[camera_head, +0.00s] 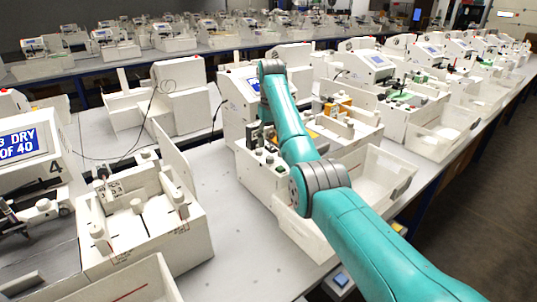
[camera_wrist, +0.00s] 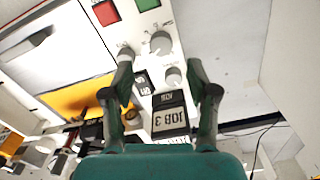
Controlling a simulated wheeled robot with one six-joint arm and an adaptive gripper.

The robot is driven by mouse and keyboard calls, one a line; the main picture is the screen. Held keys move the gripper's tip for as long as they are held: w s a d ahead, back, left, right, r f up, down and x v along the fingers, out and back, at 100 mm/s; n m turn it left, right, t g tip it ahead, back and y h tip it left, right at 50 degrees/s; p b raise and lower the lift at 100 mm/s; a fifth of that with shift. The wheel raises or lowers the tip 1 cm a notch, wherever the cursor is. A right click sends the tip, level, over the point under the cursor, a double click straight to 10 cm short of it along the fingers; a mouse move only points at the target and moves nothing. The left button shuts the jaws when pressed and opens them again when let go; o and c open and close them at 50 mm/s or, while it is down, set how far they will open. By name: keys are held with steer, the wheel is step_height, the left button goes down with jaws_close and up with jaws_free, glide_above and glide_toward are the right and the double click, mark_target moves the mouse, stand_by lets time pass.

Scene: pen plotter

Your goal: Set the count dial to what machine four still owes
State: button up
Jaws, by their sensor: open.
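Machine four, with a "4" on its side, stands at the left of the head view. Its blue display (camera_head: 20,143) reads "3 DRY" and "OF 40", cut off at the left edge. In the wrist view, a white panel holds a larger grey knob (camera_wrist: 161,42) with marks around it, a small knob (camera_wrist: 173,77) and another knob (camera_wrist: 126,53) by my left finger. I cannot read which is the count dial. My gripper (camera_wrist: 160,62) is open, its fingers apart on either side of the small knob; contact cannot be told. My arm hides it in the head view.
A red square (camera_wrist: 105,12) and green square (camera_wrist: 146,4) lie on the panel beyond the knobs. An upside-down "JOB 3" plate (camera_wrist: 170,118) sits between my fingers' bases. In the head view, white trays and boxes crowd the bench around my arm; bare bench (camera_head: 235,215) shows left of it.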

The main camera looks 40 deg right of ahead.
mark_target(270, 157)
step_height(270, 157, down, 7)
steer(key=shift+r, duration=0.1)
steer(key=shift+c, duration=0.3)
steer(key=shift+a, duration=0.1)
jaws_close()
